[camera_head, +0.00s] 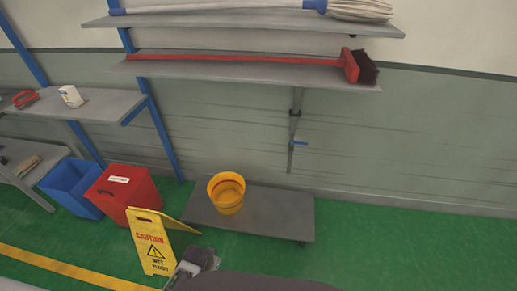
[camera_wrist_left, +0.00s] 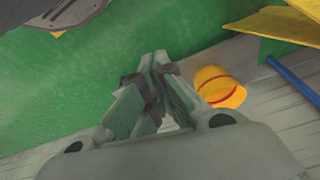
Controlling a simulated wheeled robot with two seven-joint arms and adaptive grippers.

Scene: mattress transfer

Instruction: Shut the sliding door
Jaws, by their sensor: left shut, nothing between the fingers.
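I see no sliding door in either view. My left gripper (camera_wrist_left: 160,62) shows in the left wrist view, its two grey fingers together and nothing between them. It is over green floor, and a yellow bucket with a red band (camera_wrist_left: 218,86) shows to the right of the fingers, apart from them. In the head view, a grey and dark part low in the middle looks like my left arm's end, beside the yellow caution sign. My right gripper is in neither view.
A yellow caution sign (camera_head: 152,241) stands on the green floor (camera_head: 400,245). Behind it are a red bin (camera_head: 116,197), a blue bin (camera_head: 70,185) and a low grey platform (camera_head: 281,212) with the yellow bucket (camera_head: 227,192) on it. Wall shelves (camera_head: 240,72) hold a red broom (camera_head: 240,58). The right floor is clear.

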